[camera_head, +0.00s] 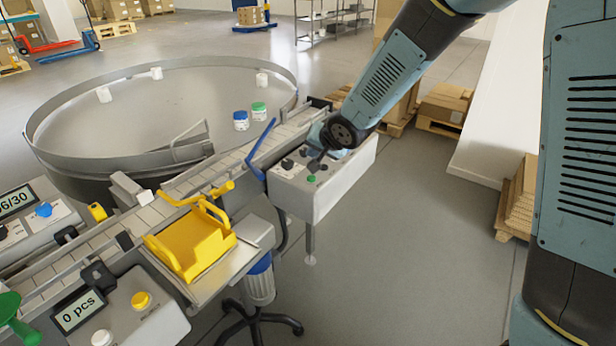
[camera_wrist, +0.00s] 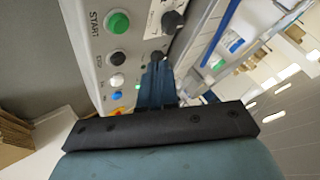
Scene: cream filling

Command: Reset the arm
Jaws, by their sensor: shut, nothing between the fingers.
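My arm reaches in from the upper right of the head view. My gripper (camera_head: 318,161) is low over the control box (camera_head: 340,185) beside the conveyor, partly hidden behind my wrist. I cannot tell if the tips touch the panel. A green START button (camera_wrist: 117,22) sits at the panel's far end, apart from the fingers. The green button also shows in the head view (camera_head: 311,178).
A round turntable (camera_head: 165,110) with several small jars stands at left, linked to a conveyor (camera_head: 195,180). A yellow bin (camera_head: 190,243) sits on a tray in front. A counter display (camera_head: 78,311) reads 0 pcs. Pallets with boxes (camera_head: 445,105) stand behind; the floor at centre right is clear.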

